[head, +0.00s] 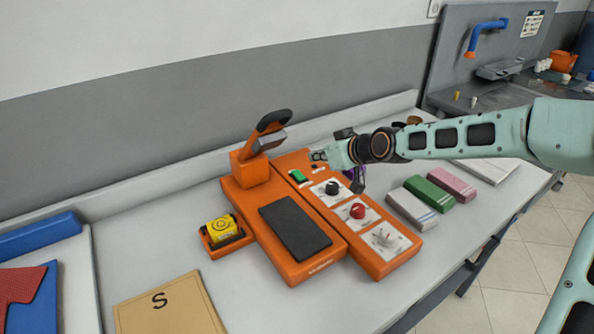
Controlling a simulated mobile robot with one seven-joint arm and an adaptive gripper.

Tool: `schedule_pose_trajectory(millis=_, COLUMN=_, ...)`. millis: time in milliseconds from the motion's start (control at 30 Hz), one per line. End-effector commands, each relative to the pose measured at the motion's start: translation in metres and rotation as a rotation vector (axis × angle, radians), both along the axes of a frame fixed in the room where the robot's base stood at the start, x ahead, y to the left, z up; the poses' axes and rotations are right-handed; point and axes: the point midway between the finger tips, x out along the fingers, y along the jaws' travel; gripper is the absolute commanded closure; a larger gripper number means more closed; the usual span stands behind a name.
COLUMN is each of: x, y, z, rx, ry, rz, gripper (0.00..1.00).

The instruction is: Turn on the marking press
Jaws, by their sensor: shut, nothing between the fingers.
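The marking press (232,190) is an orange machine on the grey-white table, with a raised black-handled lever (270,122) at its back and a dark flat pad (295,232) in front. Its control panel (375,261) on the right carries a green switch (298,176), a black knob (332,188), a red knob (357,211) and a pale knob (384,238). My gripper (315,156) is shut and empty, over the back end of the panel, just behind and right of the green switch. I cannot tell whether it touches the panel. The switch's on or off state is unclear.
A yellow block (222,229) sits in an orange holder left of the press. A tan card marked S (170,306) lies at front left. Folded white (411,209), green (428,194) and pink (452,184) cloths lie to the right. The table's front centre is clear.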

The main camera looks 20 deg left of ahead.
Motion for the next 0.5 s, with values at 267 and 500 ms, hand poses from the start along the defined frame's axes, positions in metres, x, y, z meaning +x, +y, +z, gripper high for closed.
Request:
schedule_pose_trajectory(millis=267, x=0.002, y=0.004, z=-0.003, rx=0.0, ry=0.001, rz=0.002, gripper=1.0)
schedule_pose_trajectory(millis=500, x=0.017, y=0.021, z=-0.018, rx=0.0, ry=0.002, rz=0.002, gripper=1.0)
